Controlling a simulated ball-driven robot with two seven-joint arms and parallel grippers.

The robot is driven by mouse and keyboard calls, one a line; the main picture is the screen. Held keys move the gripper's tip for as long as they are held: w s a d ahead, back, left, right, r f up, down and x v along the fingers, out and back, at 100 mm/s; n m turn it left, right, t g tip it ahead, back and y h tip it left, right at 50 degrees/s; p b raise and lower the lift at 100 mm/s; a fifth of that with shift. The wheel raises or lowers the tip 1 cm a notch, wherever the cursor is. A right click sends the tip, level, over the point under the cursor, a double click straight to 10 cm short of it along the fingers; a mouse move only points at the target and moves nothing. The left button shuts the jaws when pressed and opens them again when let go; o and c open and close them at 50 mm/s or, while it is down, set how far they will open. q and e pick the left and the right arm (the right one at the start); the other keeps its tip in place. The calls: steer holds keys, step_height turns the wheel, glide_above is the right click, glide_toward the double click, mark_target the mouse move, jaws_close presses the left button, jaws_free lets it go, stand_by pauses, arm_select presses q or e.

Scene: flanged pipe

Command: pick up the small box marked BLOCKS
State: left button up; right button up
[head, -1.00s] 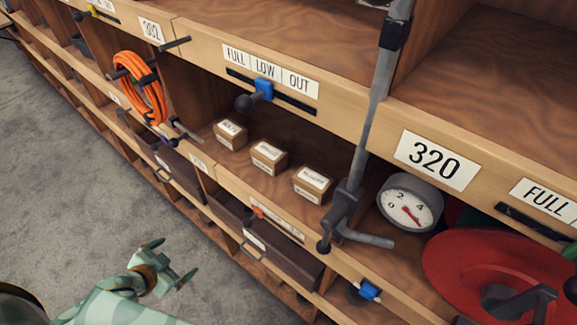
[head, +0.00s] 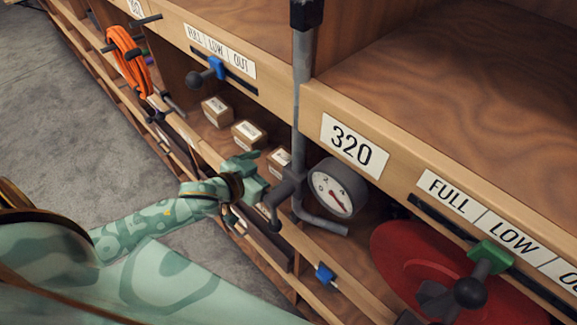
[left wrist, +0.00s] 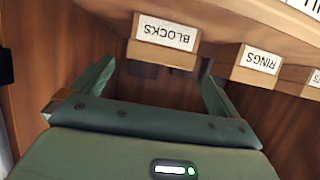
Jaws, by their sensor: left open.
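The small box marked BLOCKS (left wrist: 165,36) is a brown carton with a white label, upside down in the left wrist view. It stands on the shelf between and just beyond my left gripper's fingers (left wrist: 157,74). The fingers are spread wide and do not appear to touch it. In the head view the BLOCKS box (head: 281,157) is the rightmost of three cartons, partly hidden by the grey post. My left gripper (head: 252,172) is open in front of it, at the bay's opening. My right gripper is not in view.
A RINGS box (left wrist: 257,63) stands beside the BLOCKS box; another carton (head: 216,111) is farther left. A grey post with a lever (head: 302,120) and a dial gauge (head: 334,188) stand close to the right of the gripper. A blue slider knob (head: 214,69) is on the ledge above.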

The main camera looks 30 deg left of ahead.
mark_target(282, 164)
arm_select(q)
steer(key=shift+x, duration=1.1)
steer(key=x, duration=0.4)
steer(key=shift+w+d+f, duration=0.1)
steer(key=shift+w, duration=0.2)
steer(key=shift+s, duration=0.15)
steer(key=shift+c, duration=1.2)
steer(key=c, duration=0.9)
